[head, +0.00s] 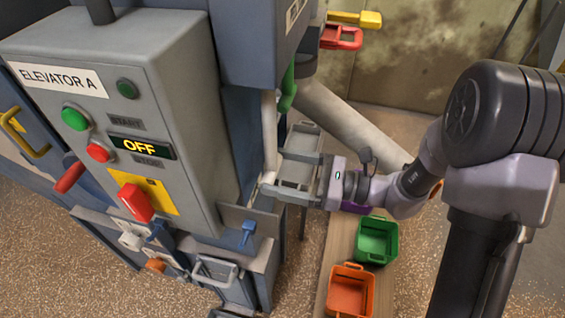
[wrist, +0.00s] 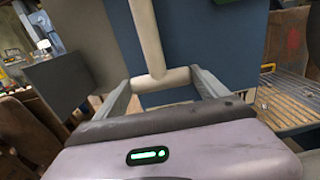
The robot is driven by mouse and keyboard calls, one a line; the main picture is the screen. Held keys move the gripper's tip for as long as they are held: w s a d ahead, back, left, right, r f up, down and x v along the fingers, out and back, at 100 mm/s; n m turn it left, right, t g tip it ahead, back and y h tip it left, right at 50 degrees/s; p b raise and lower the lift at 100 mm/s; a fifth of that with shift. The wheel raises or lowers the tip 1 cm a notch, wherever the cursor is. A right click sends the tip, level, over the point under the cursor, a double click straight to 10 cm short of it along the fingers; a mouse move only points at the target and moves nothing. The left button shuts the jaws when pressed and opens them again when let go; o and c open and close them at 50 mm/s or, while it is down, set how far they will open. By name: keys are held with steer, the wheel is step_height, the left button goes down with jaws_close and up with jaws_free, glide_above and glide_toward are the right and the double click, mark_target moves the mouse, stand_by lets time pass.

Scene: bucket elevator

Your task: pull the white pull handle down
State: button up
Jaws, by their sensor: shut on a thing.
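The white pull handle (wrist: 148,35) is a pale vertical rod with a short crossbar at its lower end, in the wrist view. In the head view its rod (head: 268,130) hangs beside the blue machine column. My gripper (head: 273,174) reaches in from the right at the rod's lower end. In the wrist view my gripper (wrist: 161,80) is shut on the crossbar, one finger at each end. The crossbar's lower end is mostly hidden by my fingers in the head view.
A grey control box (head: 175,75) labelled ELEVATOR A, its display reading OFF, stands left of the handle. A green bin (head: 377,240) and an orange bin (head: 351,291) sit on a plank below my gripper. A thick pale pipe (head: 345,120) slopes behind it.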

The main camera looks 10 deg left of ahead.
steer(key=shift+s+f, duration=0.1)
steer(key=shift+f, duration=0.3)
steer(key=o, duration=2)
steer(key=d+p, duration=0.1)
steer(key=d, duration=0.4)
steer(key=d+p, duration=0.2)
steer(key=d, duration=0.4)
steer(key=s+d+p, duration=0.1)
steer(key=d, duration=0.5)
steer(key=shift+s+d, duration=0.1)
steer(key=shift+d, duration=0.1)
